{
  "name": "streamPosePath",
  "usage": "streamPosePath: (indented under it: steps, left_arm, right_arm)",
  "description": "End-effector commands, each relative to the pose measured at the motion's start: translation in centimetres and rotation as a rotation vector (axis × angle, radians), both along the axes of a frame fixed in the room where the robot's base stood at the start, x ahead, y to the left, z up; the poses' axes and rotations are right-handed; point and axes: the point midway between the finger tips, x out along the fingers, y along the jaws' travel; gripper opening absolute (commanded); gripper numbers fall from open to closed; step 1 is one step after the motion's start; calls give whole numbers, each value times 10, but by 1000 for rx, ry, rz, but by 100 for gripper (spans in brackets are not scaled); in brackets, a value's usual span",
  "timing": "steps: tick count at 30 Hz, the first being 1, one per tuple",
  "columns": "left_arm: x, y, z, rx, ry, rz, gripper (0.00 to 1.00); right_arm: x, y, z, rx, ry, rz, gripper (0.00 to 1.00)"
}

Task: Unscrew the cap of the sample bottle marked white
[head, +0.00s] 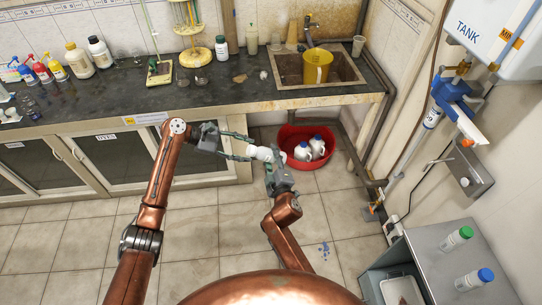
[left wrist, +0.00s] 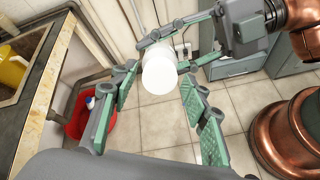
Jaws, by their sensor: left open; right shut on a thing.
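The white-capped sample bottle (head: 264,153) is held in the air by my right gripper (head: 272,162), which is shut on it. In the left wrist view its white cap (left wrist: 159,75) points toward the camera and hides most of the bottle; the right gripper's fingers show behind it. My left gripper (head: 248,147) is open, with its fingers on either side of the cap at their tip end. In the left wrist view gaps show between the left fingers (left wrist: 160,88) and the cap. The cap is on the bottle.
A red basin (head: 324,160) with white bottles stands on the floor behind the grippers. A bench (head: 130,95) with sink and yellow jug (head: 316,66) lies beyond. A grey side table (head: 425,255) at right holds a green-capped bottle (head: 456,238) and a blue-capped bottle (head: 474,280).

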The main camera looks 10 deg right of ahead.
Motion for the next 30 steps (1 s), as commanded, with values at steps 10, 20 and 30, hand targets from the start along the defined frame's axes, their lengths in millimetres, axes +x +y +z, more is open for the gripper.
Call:
streamPosePath:
  steps: [10, 20, 30]
  left_arm:
    - [0, 1, 0, 0, -438, -249, 42]
    - [0, 0, 0, -3, -835, -477, 42]
    - [0, 0, 0, -3, -917, -524, 42]
  right_arm:
    - [0, 0, 0, 0, 0, 0, 2]
    - [0, 0, 0, 0, 0, 0, 2]
    - [0, 0, 0, 0, 0, 0, 2]
